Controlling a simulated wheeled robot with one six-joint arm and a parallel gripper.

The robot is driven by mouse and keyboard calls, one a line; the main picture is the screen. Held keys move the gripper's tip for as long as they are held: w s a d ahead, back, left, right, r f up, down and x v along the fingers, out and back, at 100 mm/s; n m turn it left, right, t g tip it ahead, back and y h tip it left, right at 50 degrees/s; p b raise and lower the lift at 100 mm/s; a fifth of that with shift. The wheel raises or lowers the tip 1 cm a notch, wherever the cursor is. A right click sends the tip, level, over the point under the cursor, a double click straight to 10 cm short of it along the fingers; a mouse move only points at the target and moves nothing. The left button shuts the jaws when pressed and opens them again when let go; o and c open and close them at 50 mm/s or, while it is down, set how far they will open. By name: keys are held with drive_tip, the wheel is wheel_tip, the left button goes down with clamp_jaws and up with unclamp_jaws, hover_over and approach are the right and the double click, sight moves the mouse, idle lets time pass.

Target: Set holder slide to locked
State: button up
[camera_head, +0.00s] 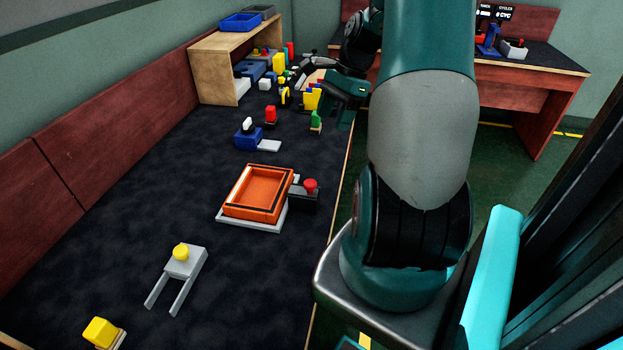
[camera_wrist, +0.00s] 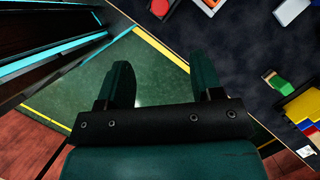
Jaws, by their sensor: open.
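My gripper (camera_head: 345,112) hangs at the table's right edge in the head view. In the wrist view its two green fingers (camera_wrist: 163,78) stand apart with only floor between them. I cannot tell for sure which thing is the holder slide. An orange tray (camera_head: 263,217) sits on a pale base plate, with a dark block bearing a red knob (camera_head: 310,186) beside it. The red knob also shows at the top of the wrist view (camera_wrist: 160,7). A grey fork-shaped piece with a yellow knob (camera_head: 181,251) lies nearer. My gripper touches none of these.
A blue block with a white knob (camera_head: 248,138), a red-topped piece (camera_head: 271,115) and a green piece (camera_head: 316,120) stand farther back. A wooden shelf (camera_head: 218,50) is at the far left. A yellow block (camera_head: 100,332) is at the front. Dark table surface between them is clear.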

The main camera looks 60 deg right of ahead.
sight(310, 183)
drive_tip(key=x, duration=1.7)
drive_tip(key=shift+s+f+b, duration=0.1)
drive_tip(key=shift+f+b, duration=0.1)
drive_tip(key=shift+b, duration=0.1)
